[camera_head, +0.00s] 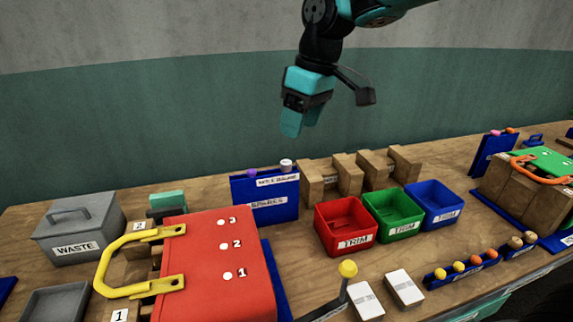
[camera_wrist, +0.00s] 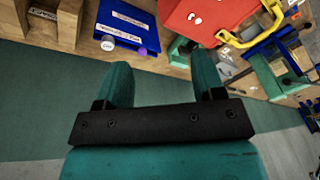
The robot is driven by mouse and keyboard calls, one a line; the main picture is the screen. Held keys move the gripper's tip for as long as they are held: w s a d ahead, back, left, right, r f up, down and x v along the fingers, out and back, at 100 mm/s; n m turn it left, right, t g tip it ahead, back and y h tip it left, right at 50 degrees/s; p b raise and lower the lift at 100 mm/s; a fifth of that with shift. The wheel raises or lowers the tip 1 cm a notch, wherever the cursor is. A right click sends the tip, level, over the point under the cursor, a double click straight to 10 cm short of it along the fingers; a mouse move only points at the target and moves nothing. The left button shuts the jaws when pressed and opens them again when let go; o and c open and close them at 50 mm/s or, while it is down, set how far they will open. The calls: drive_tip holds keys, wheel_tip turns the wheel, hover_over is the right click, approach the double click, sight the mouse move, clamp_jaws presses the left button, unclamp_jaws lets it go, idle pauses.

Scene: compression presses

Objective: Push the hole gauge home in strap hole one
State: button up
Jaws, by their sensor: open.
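A red press cover (camera_head: 205,275) with a yellow handle (camera_head: 128,258) stands at the front left. It has white-marked holes numbered 3, 2 and 1 in a row; hole one (camera_head: 227,276) is the nearest and looks empty. A blue rack (camera_head: 264,205) behind it carries a label that seems to read hole gauge, above a spares label. A white-capped piece (camera_head: 286,165), likely the hole gauge, and a purple piece (camera_head: 252,172) stand in its top. They also show in the wrist view, the white cap (camera_wrist: 107,43) upper left. My gripper (camera_head: 300,122) is open and empty, high above the rack.
A grey waste box (camera_head: 78,230) stands at the left. Red (camera_head: 345,247), green and blue trim bins stand right of the rack, with wooden blocks (camera_head: 318,183) behind. A lever with a yellow knob (camera_head: 348,269) rises near the cover. Another press stands at the far right.

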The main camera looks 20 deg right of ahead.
approach(286, 162)
drive_tip(key=f+p, duration=0.2)
drive_tip(key=f+h+p, duration=0.1)
drive_tip(key=shift+s+a+f+n, duration=0.15)
drive_tip(key=shift+s+a+n, duration=0.05)
drive_tip(key=shift+s+n, duration=0.15)
drive_tip(key=shift+a+f+p, duration=0.1)
drive_tip(key=shift+f+p, duration=0.2)
drive_tip(key=shift+f, duration=0.25)
drive_tip(key=f+p, duration=0.2)
drive_tip(key=w+a+f+p, duration=0.1)
drive_tip(key=f, duration=0.1)
drive_tip(key=shift+a, duration=0.1)
drive_tip(key=shift+w+f, duration=0.1)
drive_tip(key=shift+f, duration=0.45)
drive_tip(key=c, duration=1)
